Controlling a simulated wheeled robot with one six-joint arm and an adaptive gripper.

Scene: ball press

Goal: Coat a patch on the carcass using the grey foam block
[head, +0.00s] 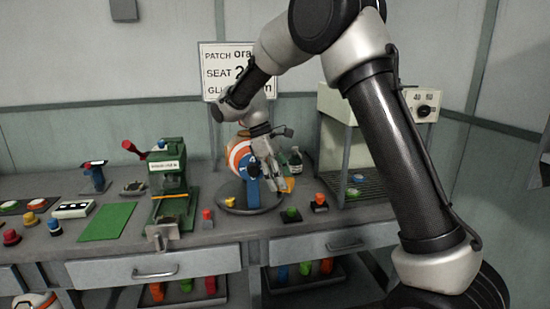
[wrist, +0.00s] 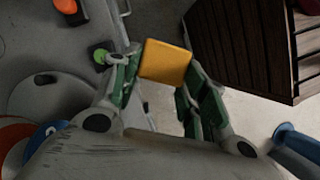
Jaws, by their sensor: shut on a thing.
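My gripper (wrist: 163,75) is shut on a yellow-orange block (wrist: 165,61), held between its green-padded fingers. The block also shows at the fingertips in the head view (head: 288,185). No grey face of it shows. The carcass (head: 236,157), a ball with orange, white and blue panels, sits on a round dark stand (head: 236,208) just left of my gripper. My arm and gripper hide part of it. Its edge shows at the lower left of the wrist view (wrist: 14,140). The block appears apart from the ball.
A sign (head: 220,73) reads patch "ora", partly hidden by my arm. A green press (head: 167,182) stands left. A dark bottle (head: 295,160) stands behind my gripper. Small orange-topped (head: 320,201) and green-topped (head: 291,213) pieces lie right of the stand. A wire-shelved cabinet (head: 338,104) stands right.

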